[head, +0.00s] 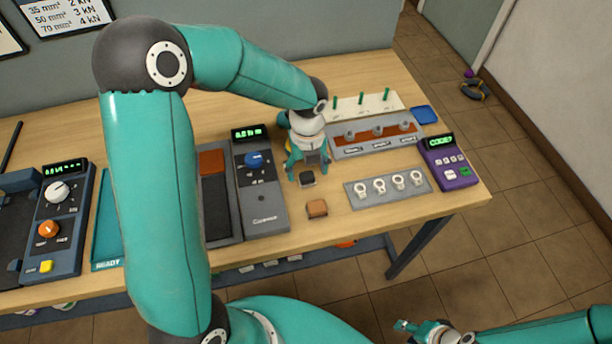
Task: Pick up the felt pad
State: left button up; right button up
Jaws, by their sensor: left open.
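A small dark block with a grey top (307,179) lies on the table, and a small brown block (317,208) lies just in front of it. A flat blue pad (424,115) lies at the back right; I cannot tell for sure which of these is the felt pad. My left gripper (308,168) points down with its fingers open, right at the dark block. Its fingers appear on either side of or just above the block; contact cannot be told. My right gripper (408,329) is low at the bottom right, away from the table, its fingers too small to read.
A grey device with a blue knob (262,185) stands left of the blocks. A grey plate with several rings (388,188) and a purple device (447,163) are to the right. Bare wood lies around the brown block.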

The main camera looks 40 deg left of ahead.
aim_at(307, 175)
pick_arm(q)
jog(key=shift+f, duration=1.55)
jog(key=c, duration=1)
jog(key=shift+w+r, duration=0.1)
jog(key=shift+r, duration=0.05)
notch_tip(307, 175, up, 20)
jog(key=shift+f, duration=0.1)
jog(key=shift+o, duration=1.2)
jog(key=c, duration=0.4)
